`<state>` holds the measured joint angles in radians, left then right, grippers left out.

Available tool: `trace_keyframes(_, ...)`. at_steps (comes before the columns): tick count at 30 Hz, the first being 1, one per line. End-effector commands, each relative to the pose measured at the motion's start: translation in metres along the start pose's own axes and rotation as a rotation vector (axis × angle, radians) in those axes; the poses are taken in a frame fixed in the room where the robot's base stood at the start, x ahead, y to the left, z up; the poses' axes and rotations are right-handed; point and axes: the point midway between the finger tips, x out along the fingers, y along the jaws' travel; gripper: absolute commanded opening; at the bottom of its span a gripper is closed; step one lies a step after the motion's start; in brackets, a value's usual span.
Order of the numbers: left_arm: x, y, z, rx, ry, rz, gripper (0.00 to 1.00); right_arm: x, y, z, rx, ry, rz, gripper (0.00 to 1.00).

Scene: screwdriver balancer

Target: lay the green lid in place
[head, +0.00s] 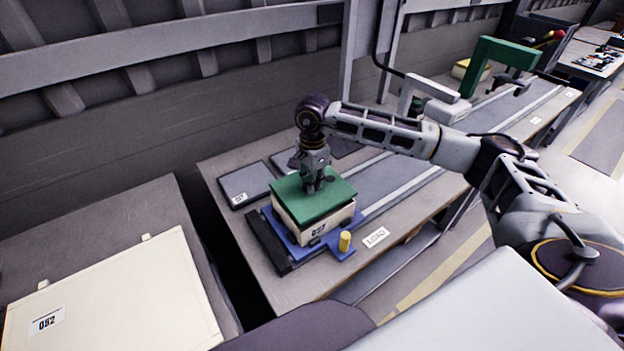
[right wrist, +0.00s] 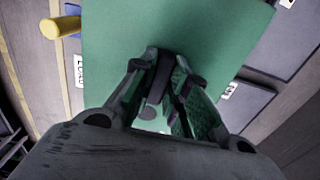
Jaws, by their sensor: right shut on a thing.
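The green lid (head: 314,205) lies flat over the top of a cream box marked 027 (head: 298,230); from this angle I cannot tell whether it is fully seated. The box stands on a blue fixture (head: 283,232) with a yellow peg (head: 345,241). My right gripper (head: 315,187) points down from above and is shut on a part at the middle of the lid. The lid also fills much of the right wrist view (right wrist: 120,40), with the right gripper's fingers (right wrist: 158,105) in front of it. The gripped part is mostly hidden by the fingers. My left gripper is not in view.
A grey plate (head: 247,184) lies on the bench behind the box. A green arch (head: 490,55) stands farther along the rails. A white panel marked 052 (head: 120,295) lies at the left, across a dark gap. A label (head: 376,237) lies near the peg.

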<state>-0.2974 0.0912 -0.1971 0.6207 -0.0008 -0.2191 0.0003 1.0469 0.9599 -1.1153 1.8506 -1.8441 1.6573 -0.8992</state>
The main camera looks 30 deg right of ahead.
Motion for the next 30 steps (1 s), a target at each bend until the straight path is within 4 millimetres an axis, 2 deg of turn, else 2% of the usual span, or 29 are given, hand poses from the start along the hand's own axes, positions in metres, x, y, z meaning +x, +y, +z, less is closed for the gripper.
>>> trace_keyframes(8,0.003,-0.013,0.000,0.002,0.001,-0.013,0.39,0.006,0.000,0.000,0.000,0.000,-0.001,0.00)
trace_keyframes(30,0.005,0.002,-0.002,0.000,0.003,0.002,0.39,0.008,0.000,0.000,0.000,0.000,-0.001,0.00)
